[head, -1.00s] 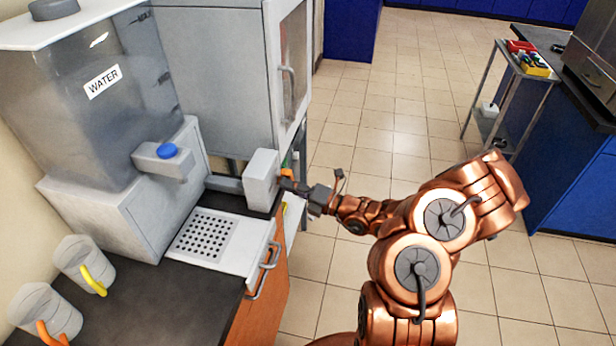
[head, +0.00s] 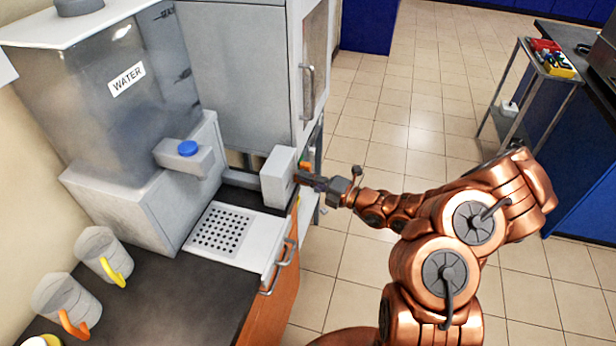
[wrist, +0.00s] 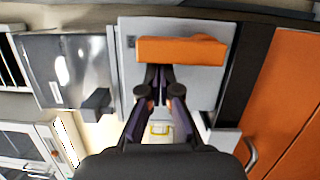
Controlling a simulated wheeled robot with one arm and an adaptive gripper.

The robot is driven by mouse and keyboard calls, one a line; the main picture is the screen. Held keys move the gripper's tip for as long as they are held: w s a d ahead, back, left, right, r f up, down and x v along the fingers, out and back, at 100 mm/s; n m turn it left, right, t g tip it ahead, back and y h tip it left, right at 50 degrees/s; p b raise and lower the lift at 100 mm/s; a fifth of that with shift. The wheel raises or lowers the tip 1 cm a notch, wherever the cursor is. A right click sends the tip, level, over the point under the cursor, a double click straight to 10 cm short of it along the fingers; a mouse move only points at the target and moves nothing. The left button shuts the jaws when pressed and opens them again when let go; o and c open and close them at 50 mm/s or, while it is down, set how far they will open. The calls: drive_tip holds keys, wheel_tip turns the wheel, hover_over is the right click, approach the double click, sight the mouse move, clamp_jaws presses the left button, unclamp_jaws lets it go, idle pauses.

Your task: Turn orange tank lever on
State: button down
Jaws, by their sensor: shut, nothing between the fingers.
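The orange lever (wrist: 180,50) lies across a light grey panel (wrist: 205,84) in the wrist view. In the head view only a small bit of orange (head: 305,164) shows beside the grey box (head: 279,177). My gripper (head: 300,178) is at the right side of that box. In the wrist view my gripper (wrist: 160,72) is shut and empty, with its fingertips at the lower edge of the lever; I cannot tell whether they touch it.
A water tank (head: 125,75) with a blue button (head: 187,148) stands on the left. Two mugs, one with a yellow handle (head: 113,272) and one with an orange handle (head: 74,324), stand on the dark counter. Tiled floor (head: 400,120) is open to the right.

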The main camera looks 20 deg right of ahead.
drive_tip(key=s+a, duration=0.2)
drive_tip(key=s, duration=0.1)
drive_tip(key=shift+s+a+r, duration=0.1)
drive_tip(key=shift+s, duration=0.2)
drive_tip(key=shift+s+d, duration=0.3)
drive_tip(key=shift+d, duration=0.1)
drive_tip(key=b+v, duration=0.2)
drive_tip(key=v, duration=0.7)
drive_tip(key=shift+a, duration=0.1)
idle(0.3)
